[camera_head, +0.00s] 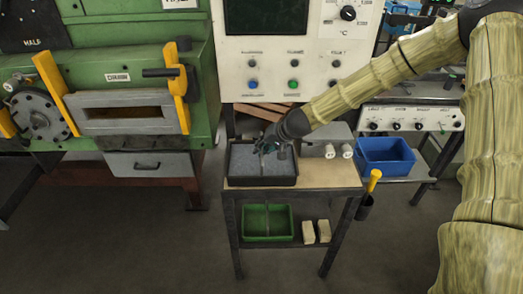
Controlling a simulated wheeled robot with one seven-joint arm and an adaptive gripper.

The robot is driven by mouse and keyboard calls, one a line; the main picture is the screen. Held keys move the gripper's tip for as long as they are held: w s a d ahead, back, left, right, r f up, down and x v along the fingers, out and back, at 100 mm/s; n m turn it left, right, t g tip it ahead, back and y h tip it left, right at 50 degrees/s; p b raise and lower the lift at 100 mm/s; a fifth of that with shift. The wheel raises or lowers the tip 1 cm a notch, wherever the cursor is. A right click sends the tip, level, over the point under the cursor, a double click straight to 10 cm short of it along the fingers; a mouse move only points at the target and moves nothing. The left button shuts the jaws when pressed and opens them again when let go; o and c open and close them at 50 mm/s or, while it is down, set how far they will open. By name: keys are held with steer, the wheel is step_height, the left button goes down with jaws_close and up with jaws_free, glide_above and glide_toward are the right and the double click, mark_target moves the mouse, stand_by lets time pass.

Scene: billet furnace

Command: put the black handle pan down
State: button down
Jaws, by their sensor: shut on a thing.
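My gripper (275,146) is at the left part of the small workbench, over a black-rimmed tray (262,181) with a grey bed. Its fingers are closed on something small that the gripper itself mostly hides. I take this to be the black handle pan, but its shape and handle cannot be made out. A thin pale line shows below the fingers against the grey bed. I cannot tell whether the held thing touches the bed.
The wooden bench top (325,175) is bare right of the tray. Two white cylinders (338,151) stand behind. A green bin (267,222) and pale blocks (316,232) are on the lower shelf. A blue bin (385,156) is right, a green furnace (125,80) left.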

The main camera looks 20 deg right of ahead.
steer(key=shift+f+p, duration=0.35)
steer(key=shift+f, duration=0.6)
steer(key=shift+f, duration=0.1)
steer(key=c, duration=1.5)
jaws_free()
steer(key=shift+b+v, duration=1.1)
steer(key=shift+v, duration=4.95)
